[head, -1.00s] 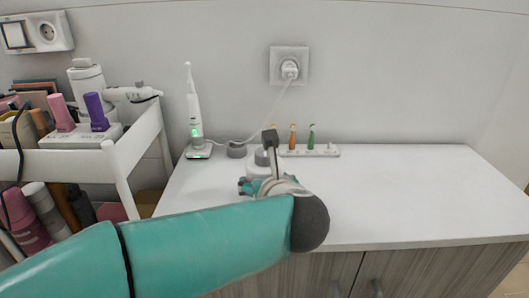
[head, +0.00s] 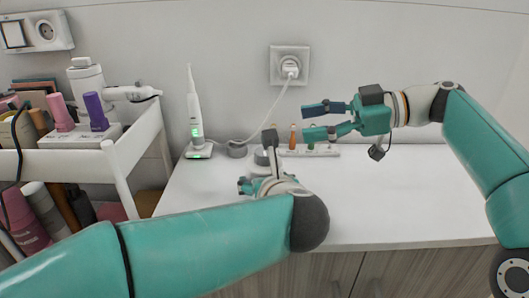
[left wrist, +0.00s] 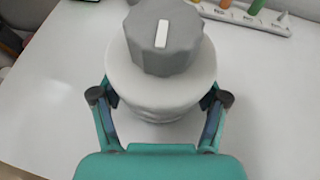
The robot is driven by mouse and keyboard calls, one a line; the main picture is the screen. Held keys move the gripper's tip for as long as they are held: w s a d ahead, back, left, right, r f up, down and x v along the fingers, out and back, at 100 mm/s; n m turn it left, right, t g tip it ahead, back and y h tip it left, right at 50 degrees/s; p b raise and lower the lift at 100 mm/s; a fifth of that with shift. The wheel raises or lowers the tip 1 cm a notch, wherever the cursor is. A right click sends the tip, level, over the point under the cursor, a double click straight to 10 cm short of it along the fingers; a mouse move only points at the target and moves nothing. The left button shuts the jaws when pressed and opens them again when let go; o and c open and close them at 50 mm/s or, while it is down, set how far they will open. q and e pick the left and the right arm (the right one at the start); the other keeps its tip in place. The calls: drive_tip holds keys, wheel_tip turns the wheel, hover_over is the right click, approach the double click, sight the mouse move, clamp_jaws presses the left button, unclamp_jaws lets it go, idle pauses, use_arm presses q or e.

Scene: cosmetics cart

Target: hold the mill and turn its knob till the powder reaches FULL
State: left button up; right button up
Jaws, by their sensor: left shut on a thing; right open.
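The mill (left wrist: 155,98) is a white round body with a faceted grey knob (left wrist: 163,45) on top. The knob bears a white bar mark that points nearly straight up in the left wrist view. My left gripper (left wrist: 160,100) is shut around the mill, one finger on each side, below the knob. In the head view the mill (head: 262,158) stands upright at the back of the counter, partly hidden by my left arm. My right gripper (head: 310,122) is open and empty, above and right of the mill, its fingers pointing left. No powder or FULL mark is visible.
A white rack (head: 318,151) with coloured pegs lies just behind and right of the mill. A loaded cart (head: 140,140) is farther left. The counter's right side (head: 420,195) is clear.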

sight(264, 152)
wheel_tip(264, 152, down, 6)
drive_tip(key=d+g+y, duration=0.3)
drive_tip(key=a, duration=0.8)
drive_tip(key=s+a, duration=0.1)
drive_tip(key=a, duration=0.3)
drive_tip(key=shift+w+n, duration=0.1)
drive_tip(key=shift+n, duration=0.2)
drive_tip(key=c, duration=1.2)
